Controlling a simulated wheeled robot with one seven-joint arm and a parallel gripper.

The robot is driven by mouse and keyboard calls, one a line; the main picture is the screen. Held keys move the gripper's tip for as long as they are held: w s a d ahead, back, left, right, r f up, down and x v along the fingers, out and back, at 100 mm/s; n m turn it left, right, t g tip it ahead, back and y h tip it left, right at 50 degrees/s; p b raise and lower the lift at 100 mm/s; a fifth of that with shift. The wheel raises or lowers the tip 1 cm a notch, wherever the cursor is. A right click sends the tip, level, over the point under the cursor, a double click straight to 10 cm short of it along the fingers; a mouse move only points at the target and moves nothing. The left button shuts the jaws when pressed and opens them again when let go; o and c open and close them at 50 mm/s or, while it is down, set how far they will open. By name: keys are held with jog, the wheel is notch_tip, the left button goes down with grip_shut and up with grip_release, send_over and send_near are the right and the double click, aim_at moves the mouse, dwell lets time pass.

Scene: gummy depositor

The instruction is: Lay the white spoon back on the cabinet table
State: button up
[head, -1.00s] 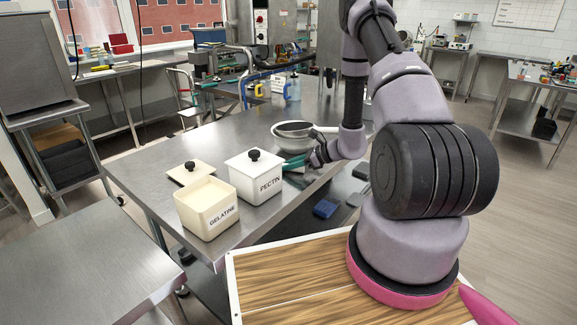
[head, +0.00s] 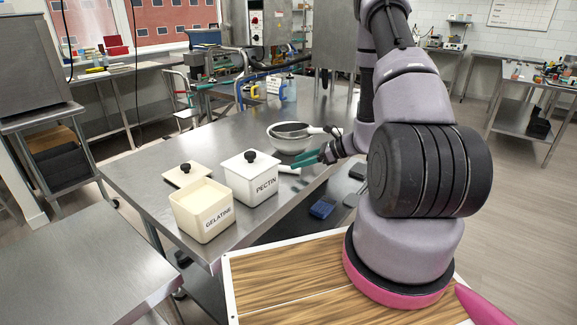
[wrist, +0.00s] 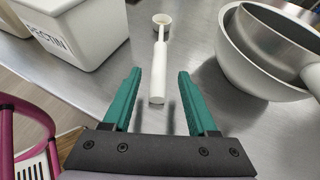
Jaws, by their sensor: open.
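The white spoon (wrist: 159,68) lies on the steel cabinet table (wrist: 110,85), its round bowl pointing away from my gripper. In the head view a small pale part of the spoon (head: 288,170) shows beside the pectin box. My gripper (wrist: 160,75) is open, with its green fingers on either side of the spoon's handle and a gap on both sides. In the head view my gripper (head: 304,158) is low over the table, right of the pectin box.
The white pectin box (head: 251,178) with a black-knobbed lid stands close left of my gripper. The open gelatine box (head: 204,210) and its loose lid (head: 187,174) are farther left. A metal bowl with a pan (head: 290,141) stands just behind. A blue item (head: 322,208) is lower down.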

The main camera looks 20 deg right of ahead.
jog(key=v, duration=0.5)
jog(key=shift+s+d+r, duration=0.15)
jog(key=shift+d+r, duration=0.05)
jog(key=shift+r, duration=0.05)
jog(key=s+a+r+n+g, duration=0.1)
jog(key=s+a+r+n, duration=0.15)
jog(key=r, duration=0.45)
jog(key=s+a+r+n+g+h, duration=0.1)
jog(key=s+a+r+n+g, duration=0.2)
jog(key=r, duration=0.4)
jog(key=s+a+r+n, duration=0.1)
jog(key=a+r+n, duration=0.2)
jog(key=r+n, duration=0.25)
jog(key=s+r+n+t+h, duration=0.4)
jog(key=s+r+n+h, duration=0.3)
jog(key=s+r, duration=0.8)
jog(key=shift+s+d+r+n+t+h, duration=0.2)
jog(key=shift+d+r+n+t+h, duration=0.1)
jog(key=shift+r+n, duration=0.75)
